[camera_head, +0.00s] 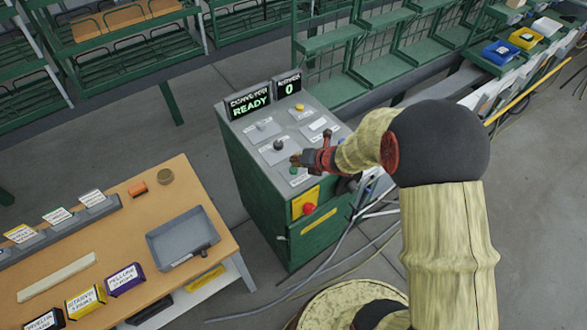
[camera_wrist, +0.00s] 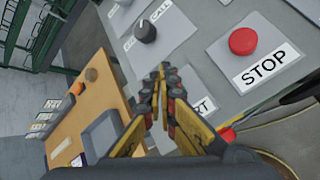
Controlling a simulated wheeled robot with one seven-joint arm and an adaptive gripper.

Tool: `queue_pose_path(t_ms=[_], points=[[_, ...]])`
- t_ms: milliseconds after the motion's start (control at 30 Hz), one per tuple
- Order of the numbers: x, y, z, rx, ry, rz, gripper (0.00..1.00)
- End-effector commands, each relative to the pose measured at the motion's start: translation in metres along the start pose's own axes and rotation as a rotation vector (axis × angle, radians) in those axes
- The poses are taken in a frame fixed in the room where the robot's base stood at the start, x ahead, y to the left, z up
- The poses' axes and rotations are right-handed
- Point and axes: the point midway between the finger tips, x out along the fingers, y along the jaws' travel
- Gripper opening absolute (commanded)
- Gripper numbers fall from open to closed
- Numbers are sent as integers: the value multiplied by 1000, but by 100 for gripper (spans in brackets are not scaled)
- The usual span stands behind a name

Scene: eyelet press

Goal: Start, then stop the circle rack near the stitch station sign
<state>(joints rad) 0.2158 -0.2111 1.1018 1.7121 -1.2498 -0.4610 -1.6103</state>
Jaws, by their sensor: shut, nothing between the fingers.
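The control console (camera_head: 262,190) is a green cabinet with a sloped grey top. Its left display (camera_head: 249,101) reads READY in green and the smaller display (camera_head: 288,87) reads 0. My gripper (camera_head: 297,160) is over the lower part of the panel, with its fingers shut and empty. In the wrist view the fingertips (camera_wrist: 160,75) are below a black knob (camera_wrist: 144,31). A red STOP button (camera_wrist: 243,41) is to their right. A label ending in RT (camera_wrist: 205,105) is partly covered by the fingers. A green button (camera_head: 293,170) shows just below the gripper in the head view. I cannot make out a stitch station sign.
A red button (camera_head: 309,208) sits on a yellow plate on the console front. Green racks (camera_head: 385,68) stand behind. A wooden table (camera_head: 165,205) with a grey tray (camera_head: 183,238) and small signs is at left. Cables (camera_head: 340,250) lie on the floor beside the console.

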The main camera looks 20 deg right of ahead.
Motion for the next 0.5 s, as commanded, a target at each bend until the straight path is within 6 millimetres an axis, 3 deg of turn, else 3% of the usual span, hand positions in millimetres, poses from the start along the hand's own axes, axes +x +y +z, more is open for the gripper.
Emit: queue_pose_path(t_ms=[500], points=[[3, -3, -3, 0, 0, 0, 0]])
